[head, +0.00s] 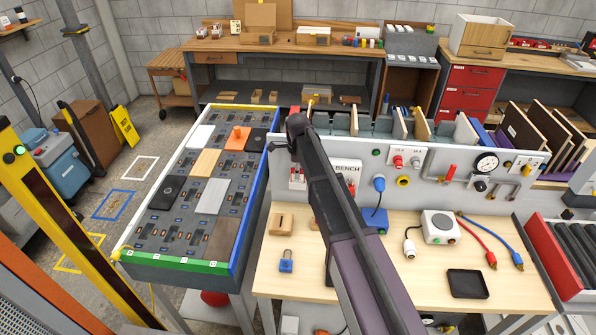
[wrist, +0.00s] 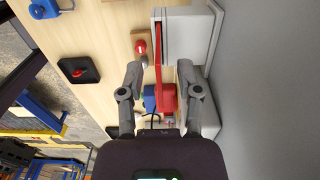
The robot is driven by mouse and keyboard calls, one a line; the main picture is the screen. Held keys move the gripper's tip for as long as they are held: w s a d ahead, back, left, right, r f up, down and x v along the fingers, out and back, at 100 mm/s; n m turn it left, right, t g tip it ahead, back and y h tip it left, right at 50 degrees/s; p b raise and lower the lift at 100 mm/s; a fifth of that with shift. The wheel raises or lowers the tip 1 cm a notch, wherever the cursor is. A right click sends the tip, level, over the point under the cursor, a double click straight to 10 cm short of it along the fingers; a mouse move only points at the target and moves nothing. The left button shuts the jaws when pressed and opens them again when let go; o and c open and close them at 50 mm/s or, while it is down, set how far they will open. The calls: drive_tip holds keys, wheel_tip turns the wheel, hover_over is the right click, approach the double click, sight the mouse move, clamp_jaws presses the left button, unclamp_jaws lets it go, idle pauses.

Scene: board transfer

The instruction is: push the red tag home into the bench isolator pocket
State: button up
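In the wrist view the red tag (wrist: 158,62) shows edge-on as a thin red strip. It stands along the left side of a pale grey box (wrist: 189,38), which looks like the bench isolator; its pocket cannot be made out. My gripper (wrist: 160,66) is open, one finger on each side of the strip with a visible gap to both. In the head view my arm crosses the bench panel beside the BENCH label (head: 348,166) and hides my fingertips and most of the isolator area.
A slotted board (head: 180,265) lies to the left. A grey panel (head: 430,186) stands along the back.

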drive_tip(key=shift+r, duration=0.1)
idle(0.3)
wheel_tip(320, 180, up, 9)
drive_tip(key=p, duration=0.9)
idle(0.8)
drive_tip(key=c, duration=0.6)
drive_tip(key=shift+r+n+p, duration=0.25)
drive_tip(key=shift+n+p, duration=0.1)
drive_tip(key=shift+n, duration=0.35)
clamp_jaws()
drive_tip(key=shift+a, duration=0.1)
drive_tip(key=shift+f, duration=0.2)
drive_tip(key=shift+f+b, duration=2.85)
drive_tip(key=shift+b, duration=0.15)
